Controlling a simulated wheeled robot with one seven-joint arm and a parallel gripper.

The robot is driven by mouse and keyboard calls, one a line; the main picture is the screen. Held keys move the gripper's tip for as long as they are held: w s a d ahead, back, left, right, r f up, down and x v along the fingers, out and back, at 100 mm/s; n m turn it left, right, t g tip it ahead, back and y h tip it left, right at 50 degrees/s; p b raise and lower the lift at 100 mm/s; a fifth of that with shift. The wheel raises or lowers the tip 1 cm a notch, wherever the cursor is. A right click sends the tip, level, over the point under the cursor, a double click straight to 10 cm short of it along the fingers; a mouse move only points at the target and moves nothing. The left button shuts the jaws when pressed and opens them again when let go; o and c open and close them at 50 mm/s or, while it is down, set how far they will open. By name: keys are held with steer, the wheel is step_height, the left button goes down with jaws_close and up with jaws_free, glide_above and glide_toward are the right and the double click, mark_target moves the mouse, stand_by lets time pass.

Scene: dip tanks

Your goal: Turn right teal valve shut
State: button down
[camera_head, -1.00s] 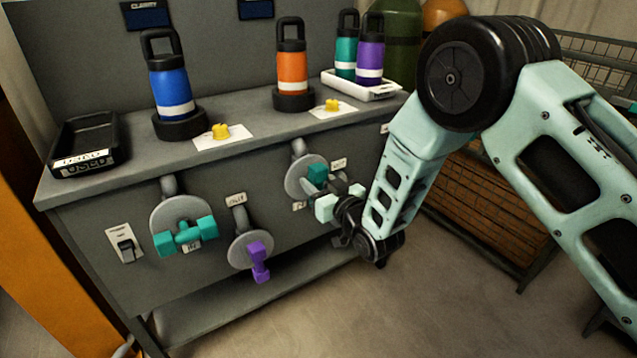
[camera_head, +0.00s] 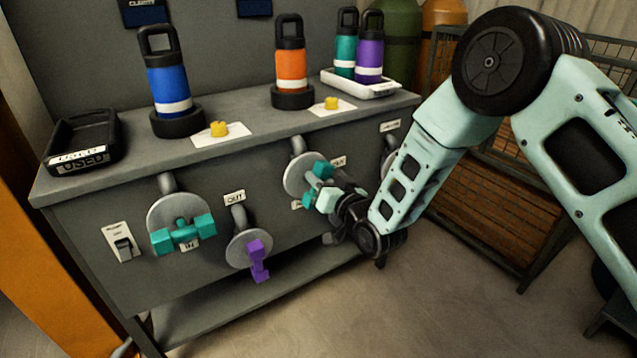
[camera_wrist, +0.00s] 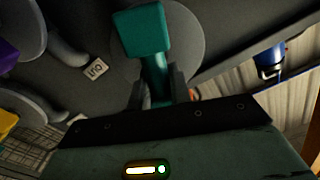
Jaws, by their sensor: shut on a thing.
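The right teal valve has a teal handle (camera_head: 319,171) in front of a round grey plate (camera_head: 297,180) on the bench front. My gripper (camera_head: 322,200) is at this handle from the lower right and shut on it. In the wrist view the handle (camera_wrist: 146,32) stands up between my dark fingers (camera_wrist: 160,88), with one blocky end free above them. The handle's other end is mostly hidden by my gripper. The left teal valve (camera_head: 182,234) has its handle lying nearly level, apart from my gripper.
A purple valve (camera_head: 258,260) sits between the two teal ones, lower down. A switch (camera_head: 123,246) is at the left. Blue (camera_head: 170,85) and orange (camera_head: 290,62) bottles, a white tray (camera_head: 380,90) and a black tray (camera_head: 62,158) are on the bench top. Floor in front is clear.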

steer(key=m, duration=0.3)
steer(key=shift+w+d+f+m+b, duration=0.2)
steer(key=shift+d+m+b, duration=0.05)
steer(key=shift+m+b, duration=0.15)
steer(key=m, duration=0.3)
steer(key=shift+d+f+m, duration=0.1)
steer(key=shift+f+m, duration=0.05)
steer(key=shift+m, duration=0.15)
steer(key=m, duration=0.4)
steer(key=m+b, duration=0.1)
steer(key=m, duration=0.1)
steer(key=shift+w+f, duration=0.1)
steer(key=shift+f, duration=0.25)
steer(key=c, duration=1.3)
jaws_free()
steer(key=p+v, duration=0.1)
steer(key=v, duration=1.6)
steer(key=shift+d+p, duration=0.25)
steer(key=shift+p, duration=0.15)
